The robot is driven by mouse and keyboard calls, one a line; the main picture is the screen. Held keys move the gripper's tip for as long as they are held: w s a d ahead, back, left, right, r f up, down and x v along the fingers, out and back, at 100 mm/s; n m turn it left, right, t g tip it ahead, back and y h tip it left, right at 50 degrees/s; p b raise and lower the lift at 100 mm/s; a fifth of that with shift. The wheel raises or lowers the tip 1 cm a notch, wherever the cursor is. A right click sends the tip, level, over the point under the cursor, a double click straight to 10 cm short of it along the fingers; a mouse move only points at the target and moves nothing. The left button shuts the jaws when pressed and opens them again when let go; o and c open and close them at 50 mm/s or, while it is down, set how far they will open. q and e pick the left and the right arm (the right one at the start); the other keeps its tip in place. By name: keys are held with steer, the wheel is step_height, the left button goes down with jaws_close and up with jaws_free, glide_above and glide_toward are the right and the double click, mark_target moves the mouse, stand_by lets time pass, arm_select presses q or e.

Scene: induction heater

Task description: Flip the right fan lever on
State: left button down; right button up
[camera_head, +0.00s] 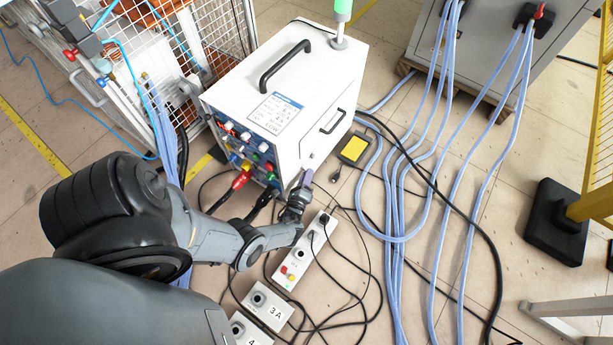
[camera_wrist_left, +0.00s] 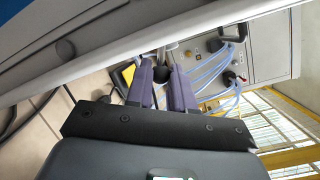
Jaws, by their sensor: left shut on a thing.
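The white heater box (camera_head: 295,85) stands in the middle of the head view, with coloured knobs and plugs on its front panel. My left gripper (camera_head: 307,178) is at the box's lower right front corner. Its purple fingers (camera_wrist_left: 166,85) also show in the left wrist view, close together. Between their tips is a dark round knob on a pale metal stem, which I take for the right fan lever (camera_wrist_left: 162,72); the fingers are shut on it. The lever is hidden in the head view, and its on or off position cannot be told. My right gripper is not in view.
A white socket strip (camera_head: 305,250) and switch box 3A (camera_head: 268,306) lie on the floor near my left arm. Black cables and blue hoses (camera_head: 395,215) run across the floor to the right. A wire cage (camera_head: 215,35) stands behind left, a grey cabinet (camera_head: 490,50) behind right.

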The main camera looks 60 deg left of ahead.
arm_select(q)
steer(key=shift+a+r+n+g+h+p, duration=0.15)
steer(key=shift+r+n+h+p, duration=0.4)
steer(key=shift+n+p, duration=0.7)
steer(key=shift+d+r+n+g+h+p, duration=0.1)
steer(key=shift+r+n+h+p, duration=0.45)
steer(key=shift+n+p, duration=0.75)
steer(key=shift+a+r+n+g+h+p, duration=0.15)
steer(key=shift+r+n+h+p, duration=0.4)
steer(key=shift+n+p, duration=0.7)
steer(key=shift+d+n, duration=0.1)
steer(key=shift+n, duration=0.3)
steer(key=c, duration=1.3)
jaws_free()
steer(key=shift+o, duration=0.2)
steer(key=p+v, duration=0.4)
steer(key=v, duration=0.7)
